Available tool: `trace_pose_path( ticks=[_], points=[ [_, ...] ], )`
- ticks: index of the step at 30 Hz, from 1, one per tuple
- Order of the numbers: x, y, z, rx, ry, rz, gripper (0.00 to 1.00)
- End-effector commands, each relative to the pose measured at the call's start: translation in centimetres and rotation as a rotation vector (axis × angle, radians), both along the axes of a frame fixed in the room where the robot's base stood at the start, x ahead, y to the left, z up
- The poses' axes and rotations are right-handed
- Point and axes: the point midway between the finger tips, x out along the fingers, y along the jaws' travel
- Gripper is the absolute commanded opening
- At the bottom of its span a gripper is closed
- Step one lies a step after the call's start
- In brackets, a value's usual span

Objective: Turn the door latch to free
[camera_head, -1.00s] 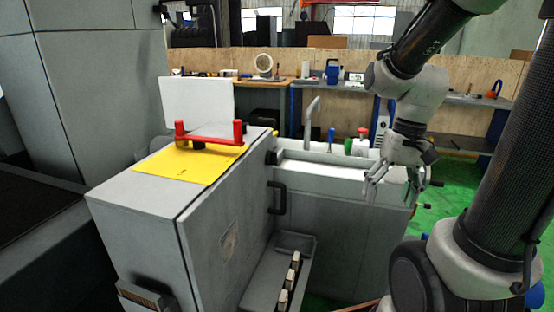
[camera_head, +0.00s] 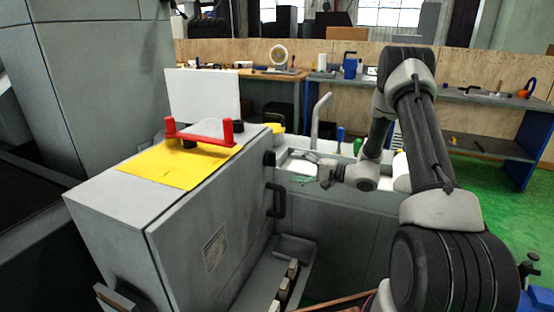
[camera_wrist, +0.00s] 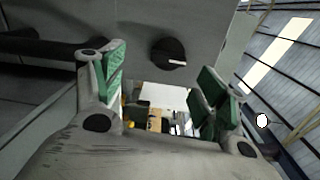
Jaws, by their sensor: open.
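The door latch is a round black knob (camera_head: 269,158) near the top of the grey cabinet's right-hand face, above a black bar handle (camera_head: 276,200). In the wrist view the latch (camera_wrist: 168,54) shows from close by, with a white line on its face pointing right. My gripper (camera_head: 302,168) is open and empty, pointing left toward the latch, apart from it. In the wrist view my gripper's green-padded fingers (camera_wrist: 160,85) stand widely apart, and the latch appears just above the gap between them.
The cabinet (camera_head: 165,210) has a yellow sheet (camera_head: 180,166) and a red handle (camera_head: 195,134) on top. A curved grey pipe (camera_head: 318,118) rises behind my gripper. A tray with several blocks (camera_head: 285,282) lies below the handle. Green floor is open at right.

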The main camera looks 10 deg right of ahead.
Motion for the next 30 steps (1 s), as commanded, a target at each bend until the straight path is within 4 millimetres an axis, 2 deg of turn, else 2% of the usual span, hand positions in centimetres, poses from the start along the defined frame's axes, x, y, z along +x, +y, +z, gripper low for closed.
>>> trace_pose_path(
  ticks=[3, 7, 15, 21, 30],
  points=[
    [0.6, 0.0, 1.0, -0.025, -0.11, -0.024, 0.73],
    [1.0, 0.6, 1.1, -0.049, -0.146, -0.019, 0.73],
    [3.5, 4.3, 1.0, -0.05, -0.145, -0.016, 0.73],
    [4.8, 6.1, 1.1, -0.049, -0.143, -0.017, 0.73],
    [5.1, 6.3, 1.0, -0.049, -0.142, -0.018, 0.73]
  ],
)
